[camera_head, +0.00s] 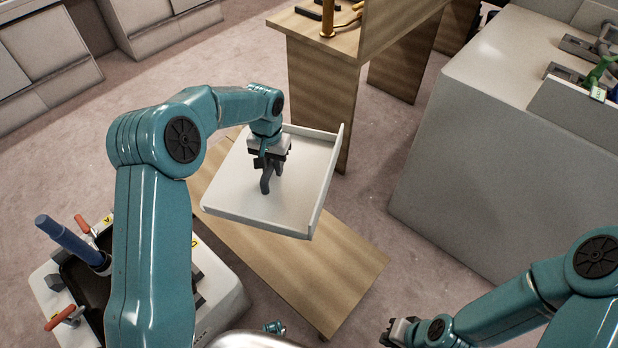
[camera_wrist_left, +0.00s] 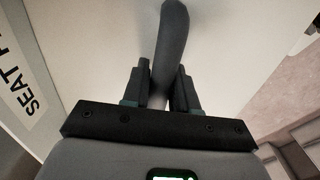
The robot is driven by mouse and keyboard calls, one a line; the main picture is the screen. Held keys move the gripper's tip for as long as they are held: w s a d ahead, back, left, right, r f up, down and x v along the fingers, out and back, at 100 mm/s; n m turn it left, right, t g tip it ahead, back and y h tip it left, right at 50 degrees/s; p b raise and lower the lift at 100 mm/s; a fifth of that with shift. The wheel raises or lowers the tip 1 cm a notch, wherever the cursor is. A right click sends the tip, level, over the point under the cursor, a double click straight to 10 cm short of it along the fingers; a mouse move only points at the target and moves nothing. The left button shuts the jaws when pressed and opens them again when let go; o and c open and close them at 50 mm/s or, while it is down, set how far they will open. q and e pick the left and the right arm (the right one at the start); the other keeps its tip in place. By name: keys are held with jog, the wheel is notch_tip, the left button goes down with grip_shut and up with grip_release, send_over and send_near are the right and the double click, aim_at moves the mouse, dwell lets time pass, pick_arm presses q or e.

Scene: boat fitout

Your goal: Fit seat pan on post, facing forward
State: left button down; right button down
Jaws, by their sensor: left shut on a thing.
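The seat pan (camera_head: 235,190) is a white, shallow tray-like panel with a raised lip along its right side. It hangs slightly tilted above a low wooden bench. My left gripper (camera_head: 270,165) is shut on the dark grey handle that rises from the middle of the pan. In the left wrist view, the jaws (camera_wrist_left: 163,88) close around this handle (camera_wrist_left: 172,40), and a label reading "SEAT" with more letters cut off lies on the pan (camera_wrist_left: 105,50). My right gripper (camera_head: 397,332) is low at the bottom, away from the pan; its jaws are too small to judge.
The low wooden bench (camera_head: 330,265) lies beneath the pan. Behind it stands a taller wooden table (camera_head: 315,95) with a brass fitting (camera_head: 328,22). A large grey counter (camera_head: 470,150) is at the right, with white cabinets (camera_head: 45,65) at upper left. Carpet between is clear.

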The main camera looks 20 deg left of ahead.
pick_arm(q)
jog(key=s+a+r+n+p, duration=0.2)
jog(key=s+a+r+p, duration=0.2)
jog(key=a, duration=0.6)
jog(key=s+a+r+n+p, duration=0.3)
jog(key=a+r+p, duration=0.1)
jog(key=a, duration=0.5)
jog(key=s+a+r+n+p, duration=0.2)
jog(key=s+a+r+p, duration=0.15)
jog(key=a, duration=0.65)
jog(key=s+a+r+n+p, duration=0.3)
jog(key=s+a, duration=0.4)
jog(key=s, duration=0.5)
jog(key=s+a+r+n+p, duration=0.3)
jog(key=s+a+p, duration=0.4)
jog(key=s, duration=0.5)
jog(key=shift+a+r, duration=0.7)
jog(key=shift+r, duration=0.15)
jog(key=shift+s+f, duration=0.1)
jog(key=shift+f, duration=0.1)
jog(key=shift+f+b, duration=2.95)
jog(key=shift+f, duration=1.8)
